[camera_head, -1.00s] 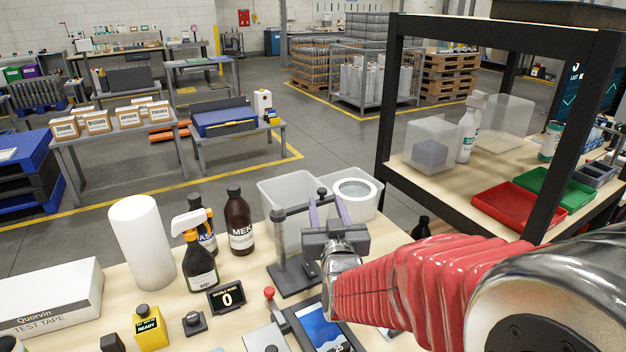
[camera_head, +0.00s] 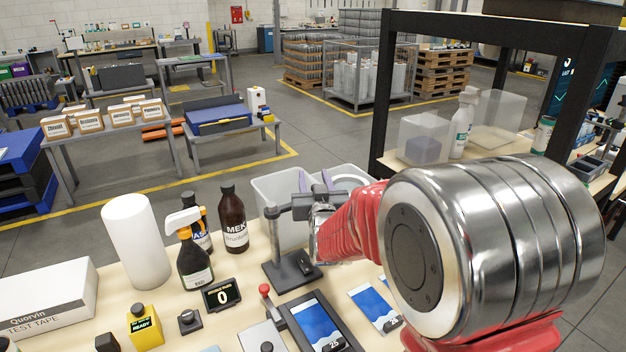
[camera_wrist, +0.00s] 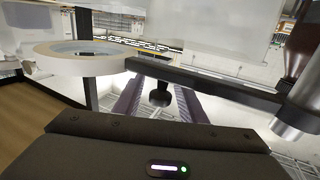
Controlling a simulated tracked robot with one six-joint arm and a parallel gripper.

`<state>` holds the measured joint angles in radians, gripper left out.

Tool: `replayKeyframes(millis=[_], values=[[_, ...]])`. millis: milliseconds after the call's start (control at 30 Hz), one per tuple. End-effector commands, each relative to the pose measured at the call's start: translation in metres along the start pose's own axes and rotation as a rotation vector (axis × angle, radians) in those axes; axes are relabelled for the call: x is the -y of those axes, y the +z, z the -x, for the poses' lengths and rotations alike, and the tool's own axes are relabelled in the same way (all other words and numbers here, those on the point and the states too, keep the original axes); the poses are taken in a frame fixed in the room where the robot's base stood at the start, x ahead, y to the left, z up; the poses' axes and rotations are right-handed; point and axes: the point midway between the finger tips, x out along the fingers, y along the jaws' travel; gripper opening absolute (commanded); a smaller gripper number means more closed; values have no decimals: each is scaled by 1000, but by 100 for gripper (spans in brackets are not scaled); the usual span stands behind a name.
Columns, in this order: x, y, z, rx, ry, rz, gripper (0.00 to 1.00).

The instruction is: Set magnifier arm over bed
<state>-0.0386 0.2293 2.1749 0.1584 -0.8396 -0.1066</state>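The magnifier's white ring lens (camera_head: 350,177) is behind my gripper in the head view, partly hidden by my arm. The ring (camera_wrist: 75,62) is at the left in the wrist view, joined to a dark bar (camera_wrist: 215,84) running right. A dark knob (camera_wrist: 159,92) is below the bar. My gripper (camera_wrist: 158,84) is open, its fingers on either side of the knob with gaps showing. In the head view, my gripper (camera_head: 315,182) is beside the dark stand (camera_head: 276,240). A black-framed flat bed (camera_head: 294,322) with a blue print lies at the table front; which bed is meant is unclear.
A translucent bin (camera_head: 275,190) is behind the stand. A brown MEK bottle (camera_head: 233,220), a spray bottle (camera_head: 194,262) and a white roll (camera_head: 137,240) stand left. A red-knobbed lever (camera_head: 266,290) is near the bed. A black shelf frame (camera_head: 382,100) rises at the right.

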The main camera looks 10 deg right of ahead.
Motion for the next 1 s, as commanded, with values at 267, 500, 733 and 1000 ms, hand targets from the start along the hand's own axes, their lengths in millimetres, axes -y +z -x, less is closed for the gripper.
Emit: replayKeyframes(millis=[267,500,733,1000], values=[[0,0,0,0,1,0,36],[-1,0,0,0,1,0,19],[-1,0,0,0,1,0,3],[0,0,0,0,1,0,0]])
